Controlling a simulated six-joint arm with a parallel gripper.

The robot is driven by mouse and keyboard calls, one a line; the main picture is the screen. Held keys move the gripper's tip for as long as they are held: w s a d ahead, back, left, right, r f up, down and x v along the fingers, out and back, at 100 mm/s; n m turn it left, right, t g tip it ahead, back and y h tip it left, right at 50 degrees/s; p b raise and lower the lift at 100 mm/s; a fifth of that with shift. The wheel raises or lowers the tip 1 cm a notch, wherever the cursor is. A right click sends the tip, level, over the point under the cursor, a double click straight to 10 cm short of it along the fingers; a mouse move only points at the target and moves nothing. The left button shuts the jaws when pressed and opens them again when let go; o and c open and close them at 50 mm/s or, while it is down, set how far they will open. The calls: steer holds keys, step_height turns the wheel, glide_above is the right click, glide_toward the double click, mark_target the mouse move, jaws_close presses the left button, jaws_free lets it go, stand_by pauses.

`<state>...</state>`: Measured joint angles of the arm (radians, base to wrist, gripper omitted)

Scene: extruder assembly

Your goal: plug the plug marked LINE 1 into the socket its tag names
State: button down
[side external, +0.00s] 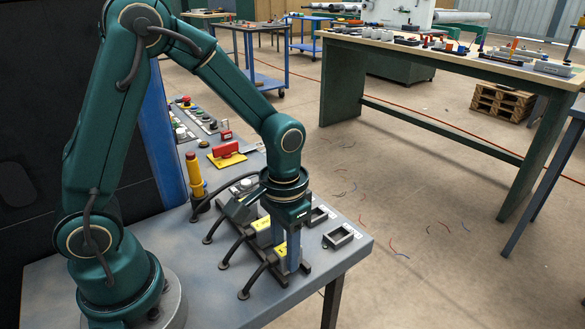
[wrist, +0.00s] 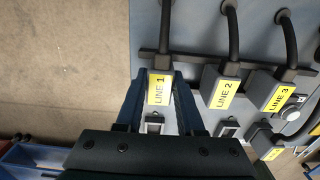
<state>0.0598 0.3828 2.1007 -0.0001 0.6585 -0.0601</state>
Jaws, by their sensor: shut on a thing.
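The LINE 1 plug (wrist: 159,90) is grey with a yellow tag and a dark cable. My gripper (wrist: 160,80) has its two blue fingers on either side of the plug, shut on it. In the side external view my gripper (side external: 288,262) points straight down, and the plug's yellow tag (side external: 281,249) shows between the fingers. The plug stands at the dark rack bar; whether it is clear of it I cannot tell. Two grey framed sockets (side external: 341,236) (side external: 318,215) lie to the right on the bench. Their white labels are too small to read.
The LINE 2 plug (wrist: 222,90) and LINE 3 plug (wrist: 273,92) stand beside LINE 1, with dark cables. A yellow post (side external: 194,174) and a red-and-yellow block (side external: 226,154) stand farther back. The bench's (side external: 362,245) right edge lies just beyond the sockets.

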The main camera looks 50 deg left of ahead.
step_height(320, 180, up, 4)
steer(key=shift+w+r, duration=0.1)
steer(key=shift+r, duration=0.05)
steer(key=s+a+r, duration=0.3)
steer(key=a+r, duration=0.3)
steer(key=a, duration=0.5)
steer(key=shift+s+r, duration=0.35)
steer(key=shift+s, duration=0.05)
steer(key=c, duration=1.2)
jaws_free()
jaws_close()
